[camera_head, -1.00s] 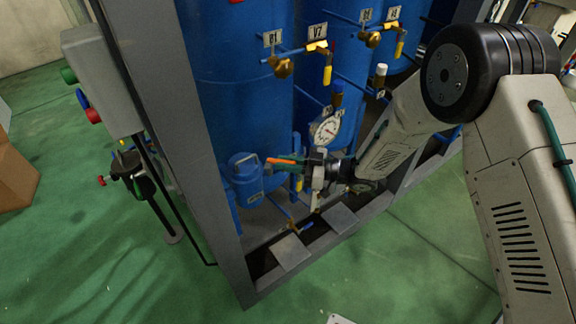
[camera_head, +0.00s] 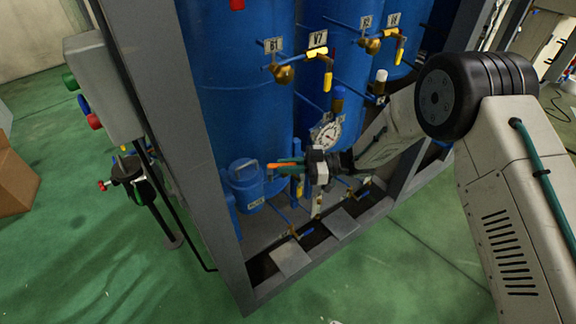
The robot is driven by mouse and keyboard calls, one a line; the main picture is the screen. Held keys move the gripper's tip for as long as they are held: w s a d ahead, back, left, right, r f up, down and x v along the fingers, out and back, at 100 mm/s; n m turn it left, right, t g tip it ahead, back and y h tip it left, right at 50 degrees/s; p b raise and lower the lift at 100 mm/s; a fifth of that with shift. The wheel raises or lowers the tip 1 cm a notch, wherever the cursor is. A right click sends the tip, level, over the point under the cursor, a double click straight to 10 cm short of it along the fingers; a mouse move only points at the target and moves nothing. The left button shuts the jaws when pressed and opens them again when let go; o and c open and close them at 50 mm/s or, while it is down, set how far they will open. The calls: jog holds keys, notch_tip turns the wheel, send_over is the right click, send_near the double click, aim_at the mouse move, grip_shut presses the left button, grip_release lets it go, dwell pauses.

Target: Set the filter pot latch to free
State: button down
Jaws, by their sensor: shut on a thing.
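The filter pot (camera_head: 247,190) is a small blue lidded vessel with a loop handle on top, low at the front left of the frame. A short orange latch handle (camera_head: 277,167) sticks out at its right side.
A grey frame post (camera_head: 183,120) stands left of the pot. A pressure gauge (camera_head: 325,131) sits close above my gripper. Valves with yellow handles, including V7 (camera_head: 327,80), are higher up. Green floor (camera_head: 400,270) in front is clear.

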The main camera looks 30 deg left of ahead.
jog(key=c, duration=1.4)
grip_release()
jog(key=v, duration=0.7)
jog(key=shift+w+d, duration=0.2)
jog(key=shift+d, duration=0.15)
